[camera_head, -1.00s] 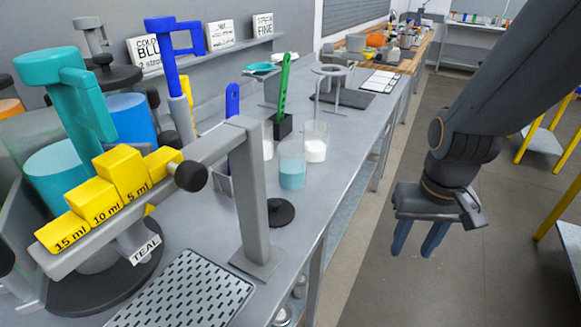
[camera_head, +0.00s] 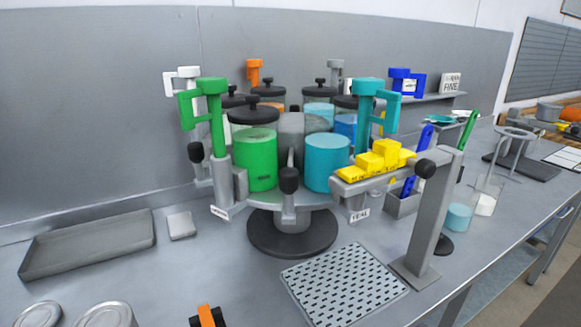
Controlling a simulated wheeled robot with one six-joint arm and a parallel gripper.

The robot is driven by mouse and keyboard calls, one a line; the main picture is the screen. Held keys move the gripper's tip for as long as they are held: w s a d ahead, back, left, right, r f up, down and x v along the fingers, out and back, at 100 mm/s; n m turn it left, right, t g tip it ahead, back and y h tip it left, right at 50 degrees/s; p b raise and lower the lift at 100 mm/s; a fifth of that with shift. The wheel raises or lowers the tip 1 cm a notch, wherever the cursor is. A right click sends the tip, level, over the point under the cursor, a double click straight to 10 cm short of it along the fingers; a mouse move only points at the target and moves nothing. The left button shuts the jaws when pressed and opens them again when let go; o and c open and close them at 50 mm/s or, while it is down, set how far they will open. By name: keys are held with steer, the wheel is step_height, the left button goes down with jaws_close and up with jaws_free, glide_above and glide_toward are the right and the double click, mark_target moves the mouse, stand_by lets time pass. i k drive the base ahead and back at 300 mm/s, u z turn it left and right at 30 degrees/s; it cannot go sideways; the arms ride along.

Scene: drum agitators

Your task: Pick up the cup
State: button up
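Two clear cups stand close together on the grey bench at the right. The nearer cup (camera_head: 459,217) holds teal liquid. The other cup (camera_head: 486,204) holds white material and is just behind it to the right. Both look upright. A grey post stands to the left of them. I cannot tell which cup is meant.
A rotating stand (camera_head: 291,233) carries several coloured drums with lever handles. A perforated drip tray (camera_head: 343,285) lies in front. A grey tray (camera_head: 88,243) is at the left, with cans (camera_head: 106,315) nearby.

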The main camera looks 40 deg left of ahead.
mark_target(465, 200)
steer(key=k, duration=0.4)
steer(key=z, duration=1.45)
steer(key=i, duration=1.05)
steer(key=u, duration=3.7)
steer(key=i, duration=0.5)
steer(key=z, duration=1.25)
